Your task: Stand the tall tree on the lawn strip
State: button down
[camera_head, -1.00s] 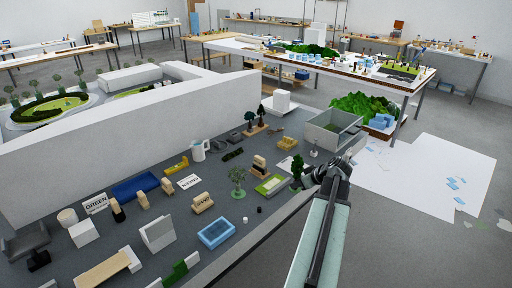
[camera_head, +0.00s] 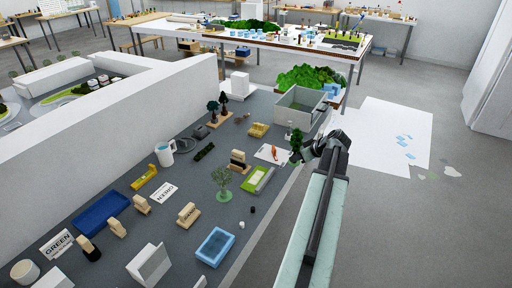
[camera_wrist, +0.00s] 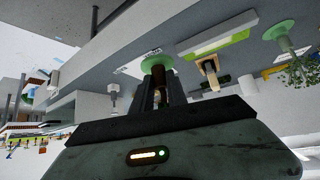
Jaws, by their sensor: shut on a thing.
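My gripper (camera_head: 305,153) is shut on a dark green tree (camera_head: 295,142) and holds it upright near the right edge of the grey worktop. In the wrist view my gripper (camera_wrist: 158,98) closes around its brown trunk (camera_wrist: 158,76), with the round green base (camera_wrist: 158,61) beyond the fingers. A bright green strip in a pale frame, which looks like the lawn strip (camera_head: 258,179), lies left of and nearer than the held tree; it also shows in the wrist view (camera_wrist: 216,42). Whether the tree's base touches anything cannot be told.
A pale green tree (camera_head: 223,182) stands left of the strip. A wooden block (camera_head: 238,161), a paper sheet (camera_head: 272,153) and a grey open box (camera_head: 298,107) are close by. Two dark trees (camera_head: 218,107) stand farther back. A white wall (camera_head: 130,120) bounds the left.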

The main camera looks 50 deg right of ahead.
jog(key=w+a+r+n+y+p, duration=0.3)
jog(key=w+a+r+p, duration=0.3)
jog(key=w+a, duration=0.4)
jog(key=shift+w+a+r+n, duration=0.2)
jog(key=shift+w+a+n, duration=0.1)
jog(key=shift+a+n, duration=0.45)
jog(key=shift+a+m, duration=0.15)
jog(key=shift+m, duration=0.2)
notch_tip(320, 180, down, 13)
jog(key=b, duration=1.3)
jog(key=shift+w+r, duration=0.1)
jog(key=shift+w, duration=0.05)
jog(key=shift+f+m+h+b, duration=0.3)
jog(key=shift+f+b, duration=0.2)
jog(key=shift+f, duration=0.05)
dwell(0.8)
jog(key=c, duration=1.2)
grip_release()
jog(key=shift+c, duration=0.2)
